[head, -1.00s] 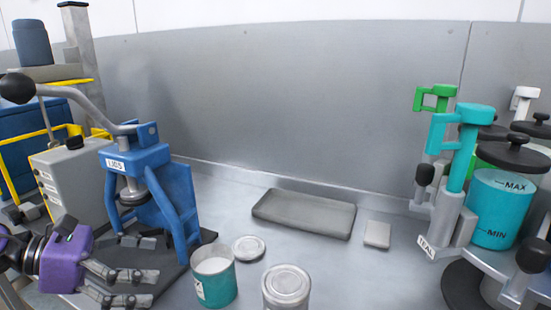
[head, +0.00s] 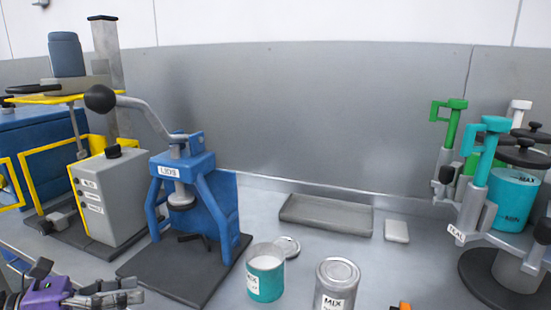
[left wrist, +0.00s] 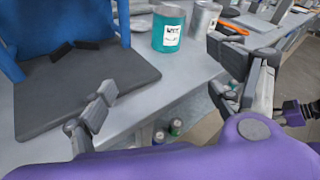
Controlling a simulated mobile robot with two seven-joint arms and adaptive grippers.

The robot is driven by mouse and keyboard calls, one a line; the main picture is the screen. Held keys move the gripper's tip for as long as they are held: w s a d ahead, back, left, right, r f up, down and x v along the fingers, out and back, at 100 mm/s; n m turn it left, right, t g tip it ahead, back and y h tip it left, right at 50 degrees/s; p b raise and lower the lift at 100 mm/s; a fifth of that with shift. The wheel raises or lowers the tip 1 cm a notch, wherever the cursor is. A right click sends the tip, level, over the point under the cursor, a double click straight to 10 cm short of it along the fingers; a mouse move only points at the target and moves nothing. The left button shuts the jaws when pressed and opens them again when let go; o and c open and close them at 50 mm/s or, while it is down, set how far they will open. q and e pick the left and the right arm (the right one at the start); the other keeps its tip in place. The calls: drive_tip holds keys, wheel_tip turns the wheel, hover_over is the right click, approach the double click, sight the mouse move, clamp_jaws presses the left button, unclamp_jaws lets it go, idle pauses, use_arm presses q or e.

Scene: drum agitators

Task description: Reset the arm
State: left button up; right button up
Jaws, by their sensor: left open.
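My left gripper (head: 85,282), purple with grey fingers, is at the bottom left of the head view, in front of the blue press's dark base. In the left wrist view its fingers (left wrist: 160,85) are spread wide with nothing between them. The blue press (head: 222,205) is labelled LIDS. Its grey lever (head: 150,110) with a black ball knob (head: 100,98) points up and left. My left gripper is apart from the lever. The dark base plate (head: 165,278) carries no can. My right gripper is not clearly seen.
A teal MIX can (head: 265,280) with white contents stands right of the press, a lid (head: 289,246) behind it. A lidded metal MIX can (head: 336,285) is beside it. A grey tray (head: 325,216), a small pale block (head: 397,232) and a teal-tank carousel (head: 510,200) are farther right.

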use_arm(q)
drive_tip(key=s+a+f+n+t+y+p, duration=0.3)
drive_tip(key=s+f+n+y, duration=0.4)
drive_tip(key=n, duration=0.8)
drive_tip(key=s+a+f+n+t+y+p, duration=0.1)
drive_tip(key=s+f+n+t+y+p, duration=0.3)
drive_tip(key=f+n, duration=0.8)
drive_tip(key=s+d+f+n+g+p, duration=0.1)
drive_tip(key=s+d+f+n+g, duration=0.1)
drive_tip(key=s+d+f+n, duration=0.1)
drive_tip(key=s+d+f+n+g+y, duration=0.1)
drive_tip(key=s+d+f+n+g, duration=0.1)
drive_tip(key=s+d+n, duration=0.3)
drive_tip(key=s+d+f+n+g+p, duration=0.1)
drive_tip(key=s+d+f+n+g, duration=0.1)
drive_tip(key=s+f+n, duration=0.3)
drive_tip(key=s+d+n, duration=0.1)
drive_tip(key=s+n, duration=0.3)
drive_tip(key=s, duration=0.2)
drive_tip(key=shift+d+y+p, duration=0.3)
drive_tip(key=shift+d+y, duration=0.1)
use_arm(e)
wheel_tip(320, 180, up, 10)
drive_tip(key=w, duration=0.2)
drive_tip(key=shift+w+f+t, duration=0.15)
drive_tip(key=shift+w+t, duration=0.05)
drive_tip(key=shift+t, duration=0.2)
